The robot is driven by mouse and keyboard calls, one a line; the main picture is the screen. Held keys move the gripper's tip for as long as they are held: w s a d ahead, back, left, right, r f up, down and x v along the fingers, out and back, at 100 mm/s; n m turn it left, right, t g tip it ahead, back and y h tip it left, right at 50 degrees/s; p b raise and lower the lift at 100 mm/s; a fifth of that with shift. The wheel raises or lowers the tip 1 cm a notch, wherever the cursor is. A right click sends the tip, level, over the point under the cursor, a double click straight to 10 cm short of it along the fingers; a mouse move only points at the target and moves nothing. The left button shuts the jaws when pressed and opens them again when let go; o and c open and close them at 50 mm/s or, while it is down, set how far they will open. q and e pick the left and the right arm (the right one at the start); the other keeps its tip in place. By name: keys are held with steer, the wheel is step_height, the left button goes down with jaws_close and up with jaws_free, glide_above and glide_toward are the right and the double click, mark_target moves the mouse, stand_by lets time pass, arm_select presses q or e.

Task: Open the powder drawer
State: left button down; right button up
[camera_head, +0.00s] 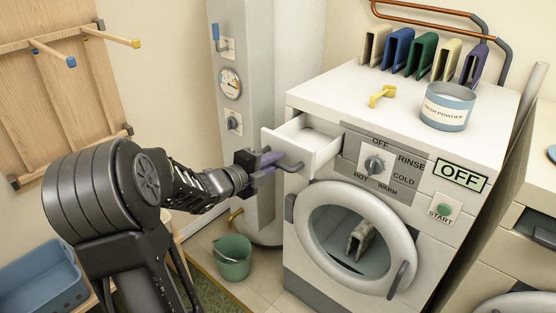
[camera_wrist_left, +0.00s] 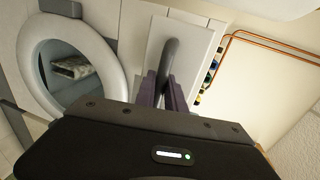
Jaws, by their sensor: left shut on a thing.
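The powder drawer (camera_head: 307,144) is a white box at the top left of the washing machine's front. It stands pulled out, with its hollow inside showing. My left gripper (camera_head: 280,164) is at the drawer's front, shut on its dark curved handle (camera_head: 291,167). In the left wrist view the purple-grey fingers sit on both sides of the handle (camera_wrist_left: 167,62), in front of the drawer's pale front panel (camera_wrist_left: 186,45). My right gripper is not in view.
The round washer door (camera_head: 357,238) shows a greyish item (camera_head: 360,238) inside. A green bucket (camera_head: 232,257) stands on the floor below my left arm.

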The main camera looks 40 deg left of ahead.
arm_select(q)
steer(key=c, duration=1.4)
jaws_free()
steer(key=v, duration=0.8)
steer(key=shift+w, duration=0.1)
